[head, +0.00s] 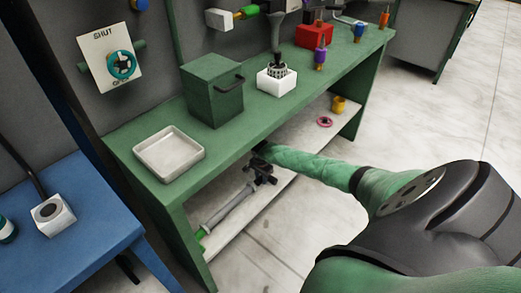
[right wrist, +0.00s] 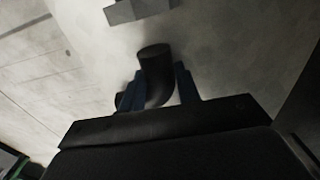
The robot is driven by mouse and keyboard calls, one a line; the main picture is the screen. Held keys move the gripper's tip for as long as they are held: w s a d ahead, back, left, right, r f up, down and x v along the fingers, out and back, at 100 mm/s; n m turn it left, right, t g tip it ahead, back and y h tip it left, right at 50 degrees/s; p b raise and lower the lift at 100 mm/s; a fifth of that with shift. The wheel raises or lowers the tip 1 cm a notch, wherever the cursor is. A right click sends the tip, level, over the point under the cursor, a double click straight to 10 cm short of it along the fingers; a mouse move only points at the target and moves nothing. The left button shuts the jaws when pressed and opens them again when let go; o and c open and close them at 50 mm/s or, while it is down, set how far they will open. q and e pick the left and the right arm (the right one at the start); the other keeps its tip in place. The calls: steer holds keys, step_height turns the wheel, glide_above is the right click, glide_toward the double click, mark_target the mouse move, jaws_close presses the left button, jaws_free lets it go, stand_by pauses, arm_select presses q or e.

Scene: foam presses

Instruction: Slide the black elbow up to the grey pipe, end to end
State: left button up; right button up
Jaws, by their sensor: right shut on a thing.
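The black elbow (right wrist: 157,82) is between the fingers of my right gripper (right wrist: 158,76) in the right wrist view, with one round end facing up the picture. The right gripper is shut on it. In the head view my right arm reaches under the bench top, and the dark parts around its end (head: 263,172) are too small to tell apart. The grey pipe (head: 229,210) lies on the low shelf there, slanting down-left from those dark parts. A grey blocky piece (right wrist: 139,9) stands beyond the elbow in the wrist view, apart from it; I cannot tell whether it belongs to the pipe. My left gripper is not in view.
The green bench (head: 128,148) overhangs the pale low shelf (head: 296,158). A yellow cup (head: 338,105) and a pink ring (head: 324,122) are on the shelf's far part. A white tray (head: 168,153) and green box (head: 212,90) stand on top. A blue table (head: 90,215) is at left.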

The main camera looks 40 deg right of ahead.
mark_target(261, 177)
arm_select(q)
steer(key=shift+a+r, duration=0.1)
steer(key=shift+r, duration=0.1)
arm_select(e)
steer(key=o, duration=1.2)
steer(key=shift+a, duration=0.1)
step_height(261, 177, up, 6)
steer(key=shift+r, duration=0.9)
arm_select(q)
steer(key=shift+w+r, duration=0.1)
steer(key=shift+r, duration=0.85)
